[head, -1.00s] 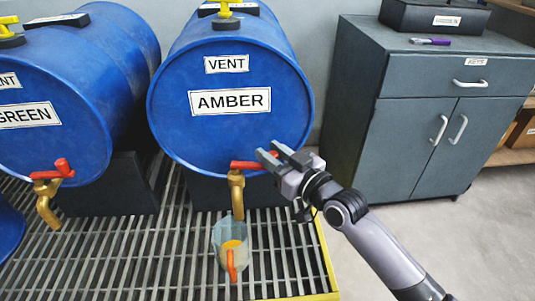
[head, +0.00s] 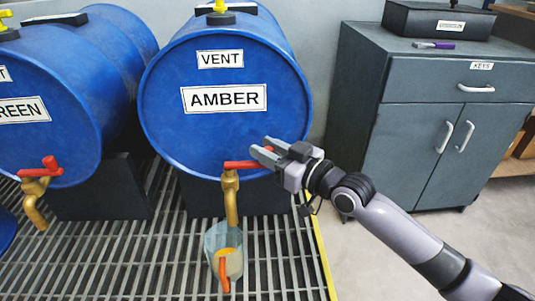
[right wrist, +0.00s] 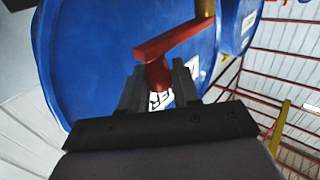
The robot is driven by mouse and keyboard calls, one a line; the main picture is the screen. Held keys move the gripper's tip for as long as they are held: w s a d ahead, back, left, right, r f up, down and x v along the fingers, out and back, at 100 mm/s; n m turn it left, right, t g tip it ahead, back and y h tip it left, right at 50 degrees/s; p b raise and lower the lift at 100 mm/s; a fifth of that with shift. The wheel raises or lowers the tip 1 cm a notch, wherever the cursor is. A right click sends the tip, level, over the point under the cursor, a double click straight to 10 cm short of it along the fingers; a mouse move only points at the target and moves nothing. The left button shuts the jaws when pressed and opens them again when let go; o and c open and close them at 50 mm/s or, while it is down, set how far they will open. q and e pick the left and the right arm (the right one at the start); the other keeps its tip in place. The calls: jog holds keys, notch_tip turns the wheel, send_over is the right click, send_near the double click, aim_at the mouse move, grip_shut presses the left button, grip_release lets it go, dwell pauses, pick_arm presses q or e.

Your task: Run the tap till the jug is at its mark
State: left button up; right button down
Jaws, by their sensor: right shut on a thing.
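The AMBER drum (head: 222,130) lies on its side with a brass tap (head: 231,200) low on its front. Its red tap handle (head: 240,165) points sideways to the right. My right gripper (head: 268,150) is at the handle's free end; in the right wrist view the red handle (right wrist: 170,42) runs down between the fingers (right wrist: 157,88), which are shut on it. A see-through jug (head: 222,240) with an orange handle stands under the spout and holds some amber liquid. I cannot make out a mark on it, or whether liquid is running. My left gripper is not in view.
The GREEN drum (head: 50,120) with its own red-handled tap (head: 38,180) stands to the left. A metal grating (head: 130,260) with a yellow edge (head: 322,262) lies below. A grey cabinet (head: 420,130) stands right, with a purple-and-grey object (head: 435,44) on top.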

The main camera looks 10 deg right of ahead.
dwell(0.4)
jog(key=c, duration=0.9)
grip_release()
jog(key=shift+c, duration=0.2)
jog(key=p+v, duration=0.1)
jog(key=v, duration=0.6)
jog(key=shift+d, duration=0.1)
